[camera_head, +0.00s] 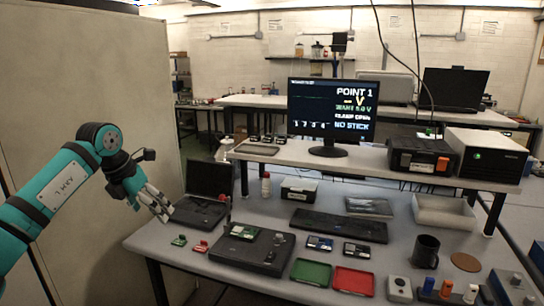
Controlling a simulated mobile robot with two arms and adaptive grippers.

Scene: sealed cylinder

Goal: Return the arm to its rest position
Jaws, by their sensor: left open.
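My left arm (60,185) comes in from the left, teal with dark joints. My left gripper (160,206) is open and points down to the right, near the left end of the bench. No object shows between its fingers. It appears in front of the left side of the open laptop (208,181), but I cannot tell the exact gap. My right gripper is not in view.
The grey bench (190,265) holds a flat black case (255,252), a green tray (311,272), a red tray (353,280), a black mug (426,251) and a keyboard (339,226). A monitor (327,108) stands on the raised shelf. A beige partition (80,70) stands behind my left arm.

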